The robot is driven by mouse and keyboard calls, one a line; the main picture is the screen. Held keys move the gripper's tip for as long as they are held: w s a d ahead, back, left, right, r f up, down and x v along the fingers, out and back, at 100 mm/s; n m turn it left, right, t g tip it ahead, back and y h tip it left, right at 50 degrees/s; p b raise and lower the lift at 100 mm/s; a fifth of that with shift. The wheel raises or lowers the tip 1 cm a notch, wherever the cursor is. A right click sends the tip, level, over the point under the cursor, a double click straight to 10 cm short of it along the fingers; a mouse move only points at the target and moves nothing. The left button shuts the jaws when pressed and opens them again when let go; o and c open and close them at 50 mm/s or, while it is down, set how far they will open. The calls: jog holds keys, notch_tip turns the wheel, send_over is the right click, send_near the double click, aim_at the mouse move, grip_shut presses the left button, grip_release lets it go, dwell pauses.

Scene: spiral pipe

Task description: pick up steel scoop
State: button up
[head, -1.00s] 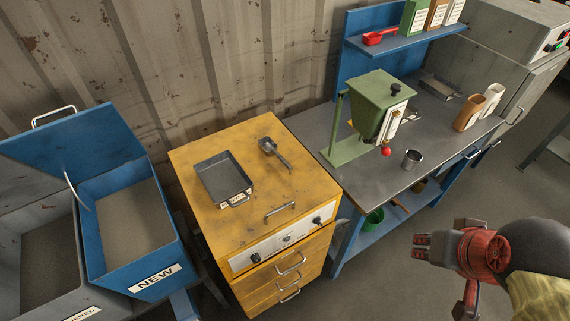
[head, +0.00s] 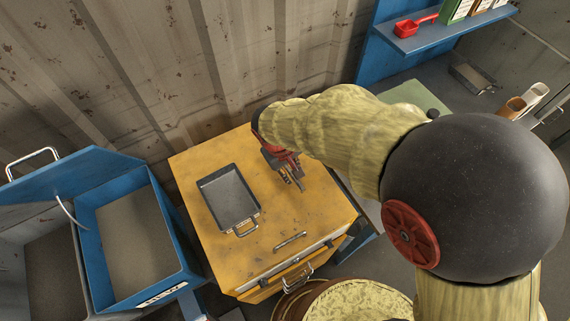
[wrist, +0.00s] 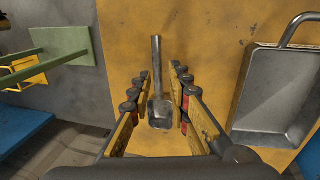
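The steel scoop (wrist: 158,112) lies on the yellow cabinet top, its bowl toward me and its handle pointing away in the wrist view. My gripper (wrist: 160,74) is open, with one finger on each side of the scoop. Gaps show between the fingers and the scoop. In the head view my gripper (head: 291,177) is low over the right part of the yellow cabinet (head: 190,160). There it covers the scoop, and I cannot make the scoop out clearly.
A grey metal tray with handle (head: 229,195) sits on the cabinet left of my gripper. An open blue bin (head: 125,240) stands further left. A corrugated wall (head: 240,60) is behind. A blue shelf with a red scoop (head: 415,26) is at upper right.

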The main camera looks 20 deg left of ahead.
aim_at(288, 170)
jog(key=f, duration=0.2)
jog(key=w+d+f, duration=0.1)
jog(key=f, duration=0.4)
jog(key=shift+w+d+b, duration=0.15)
jog(key=shift+b, duration=0.25)
jog(key=shift+r, duration=0.1)
jog(key=shift+c, duration=0.5)
jog(key=c, duration=0.4)
